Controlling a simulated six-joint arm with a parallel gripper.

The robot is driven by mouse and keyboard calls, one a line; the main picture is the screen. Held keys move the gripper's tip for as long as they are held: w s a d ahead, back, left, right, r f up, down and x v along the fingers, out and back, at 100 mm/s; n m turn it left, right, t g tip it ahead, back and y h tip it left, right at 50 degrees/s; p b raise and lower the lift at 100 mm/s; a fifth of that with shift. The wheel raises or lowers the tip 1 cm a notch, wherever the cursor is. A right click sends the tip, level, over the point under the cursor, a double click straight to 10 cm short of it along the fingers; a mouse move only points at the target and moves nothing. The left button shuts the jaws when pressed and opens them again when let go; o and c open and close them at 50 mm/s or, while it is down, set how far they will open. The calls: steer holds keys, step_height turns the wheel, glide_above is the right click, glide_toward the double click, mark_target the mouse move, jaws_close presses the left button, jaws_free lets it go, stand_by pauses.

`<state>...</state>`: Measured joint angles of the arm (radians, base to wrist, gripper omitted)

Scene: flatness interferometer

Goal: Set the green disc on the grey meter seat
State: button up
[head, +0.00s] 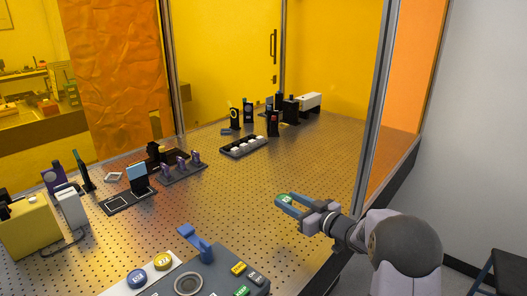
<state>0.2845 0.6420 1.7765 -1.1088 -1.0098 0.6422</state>
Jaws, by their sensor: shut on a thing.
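My gripper (292,205) is right of centre in the head view, over the perforated metal table top. It is shut on the green disc (284,198), which shows between the blue-grey fingertips. The fingers hide part of the disc. A round grey ringed seat (188,285) is on top of a dark grey box (213,271) at the bottom edge of the view. I take this as the grey meter seat. No disc shows on it. The disc is up and to the right of this seat in the picture, well apart from it.
A blue lever part (195,242) rises behind the box. Optics mounts (184,167) stand left and back. The table's middle (235,200) is clear.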

mark_target(288, 234)
steer(key=shift+f+b, duration=0.5)
steer(key=shift+b, duration=1.5)
steer(key=b, duration=0.3)
steer(key=shift+r+b, duration=0.2)
steer(key=shift+b, duration=0.15)
steer(key=shift+f, duration=0.1)
steer(key=shift+f, duration=4.9)
steer(key=shift+f, duration=0.1)
steer(key=shift+f, duration=0.1)
steer(key=o, duration=1.2)
